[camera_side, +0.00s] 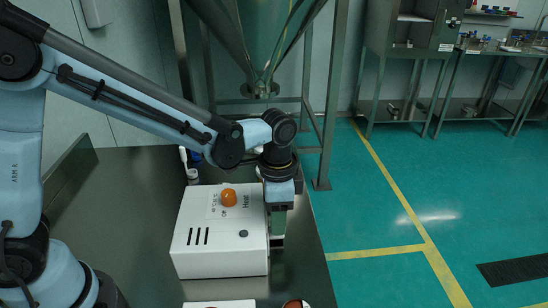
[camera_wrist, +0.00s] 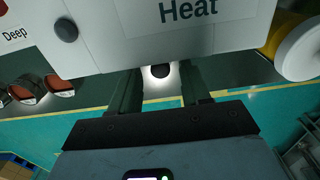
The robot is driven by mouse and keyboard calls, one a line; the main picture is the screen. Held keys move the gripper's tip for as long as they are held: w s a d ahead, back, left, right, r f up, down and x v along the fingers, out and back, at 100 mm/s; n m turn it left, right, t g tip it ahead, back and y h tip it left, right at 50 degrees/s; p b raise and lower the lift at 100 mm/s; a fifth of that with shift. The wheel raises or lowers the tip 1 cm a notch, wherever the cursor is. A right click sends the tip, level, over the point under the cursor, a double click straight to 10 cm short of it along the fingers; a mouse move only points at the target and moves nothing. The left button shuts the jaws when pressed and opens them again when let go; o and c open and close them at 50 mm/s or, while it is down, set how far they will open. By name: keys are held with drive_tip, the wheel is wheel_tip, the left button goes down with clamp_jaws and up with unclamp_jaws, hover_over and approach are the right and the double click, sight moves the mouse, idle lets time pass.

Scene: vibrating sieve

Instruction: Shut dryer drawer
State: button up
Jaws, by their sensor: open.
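The dryer (camera_side: 220,235) is a white box on the dark table, with an orange knob (camera_side: 229,197) on top and the label "Heat". Its top and edge also show in the wrist view (camera_wrist: 225,30). My gripper (camera_side: 279,225) points down close beside the dryer's right side. In the wrist view my gripper (camera_wrist: 159,82) has its two dark fingers apart, with nothing clearly held. Between them is a bright white patch with a dark round spot (camera_wrist: 160,71), perhaps the drawer and its knob. A small pale piece (camera_side: 278,241) shows below the fingers. How far the drawer is out is hidden.
A white device (camera_side: 220,304) and a cup with reddish contents (camera_side: 294,304) are at the table's near edge. A small white bottle (camera_side: 192,176) stands behind the dryer. The table's right edge is close to my gripper, with green floor beyond. A steel hopper frame (camera_side: 331,100) stands behind.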

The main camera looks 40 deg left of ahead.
drive_tip(key=shift+r, duration=2.4)
drive_tip(key=shift+s+a+r, duration=0.15)
drive_tip(key=shift+a+r, duration=0.1)
drive_tip(key=shift+a, duration=0.05)
drive_tip(key=s+a+r+n+t, duration=0.1)
drive_tip(key=a, duration=0.1)
drive_tip(key=s+a+r+n+t, duration=0.1)
drive_tip(key=a, duration=0.1)
drive_tip(key=s+a+r+n+t, duration=0.1)
drive_tip(key=a+r+n, duration=0.1)
drive_tip(key=shift+s+a+h, duration=0.2)
drive_tip(key=shift+a+h, duration=0.05)
drive_tip(key=shift+h, duration=0.05)
drive_tip(key=s+a+n+t, duration=0.2)
drive_tip(key=a+n, duration=0.1)
drive_tip(key=s+a+n+t, duration=0.1)
drive_tip(key=s+a, duration=0.1)
drive_tip(key=shift+a+r+t, duration=0.15)
drive_tip(key=shift+t, duration=0.15)
drive_tip(key=shift+s+a+n+t, duration=0.3)
drive_tip(key=shift+a+n, duration=0.05)
drive_tip(key=shift+n, duration=0.15)
